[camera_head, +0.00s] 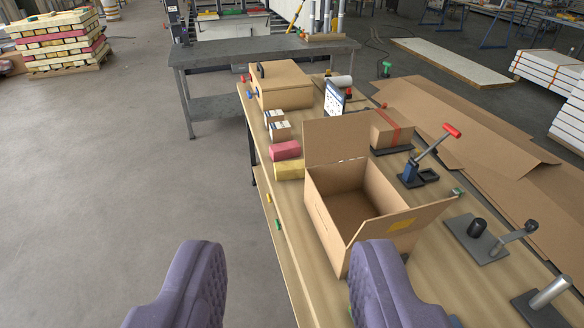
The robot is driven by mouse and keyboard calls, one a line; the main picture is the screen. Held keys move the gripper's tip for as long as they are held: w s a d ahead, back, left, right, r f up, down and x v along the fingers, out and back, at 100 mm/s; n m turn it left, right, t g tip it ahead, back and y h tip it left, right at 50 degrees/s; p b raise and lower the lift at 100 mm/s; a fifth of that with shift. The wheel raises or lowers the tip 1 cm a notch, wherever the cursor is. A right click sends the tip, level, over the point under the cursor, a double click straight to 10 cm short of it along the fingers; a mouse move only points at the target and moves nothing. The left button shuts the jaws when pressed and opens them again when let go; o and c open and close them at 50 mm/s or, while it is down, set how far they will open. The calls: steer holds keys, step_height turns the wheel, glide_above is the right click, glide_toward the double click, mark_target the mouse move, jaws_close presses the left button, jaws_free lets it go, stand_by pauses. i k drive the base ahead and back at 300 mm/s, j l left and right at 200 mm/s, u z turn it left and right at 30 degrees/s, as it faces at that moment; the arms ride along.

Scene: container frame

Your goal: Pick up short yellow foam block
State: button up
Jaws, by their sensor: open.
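The short yellow foam block (288,170) lies on the left edge of the wooden workbench (290,233), left of the open cardboard box. A pink block (285,150) lies just behind it. My gripper (290,270) is open and empty, its two purple padded fingers wide apart at the bottom of the view. The fingers are nearer to the camera than the yellow block and apart from it. The left finger shows over the floor, and the right finger shows in front of the cardboard box's near corner.
The open cardboard box (325,205) stands right of the yellow block with its flaps up. Small cartons (279,131) and a larger closed box (280,87) stand farther back. A red-handled clamp (412,170) is at right. The floor left of the bench is clear.

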mark_target(292, 170)
steer(key=i+j+z, duration=0.2)
steer(key=i+j, duration=0.3)
steer(key=i, duration=0.3)
steer(key=i+j+z, duration=0.2)
steer(key=i+j, duration=0.45)
steer(key=i+j+z, duration=0.2)
steer(key=i+j, duration=0.6)
steer(key=i+j+z, duration=0.25)
steer(key=i+j, duration=0.4)
steer(key=j, duration=0.2)
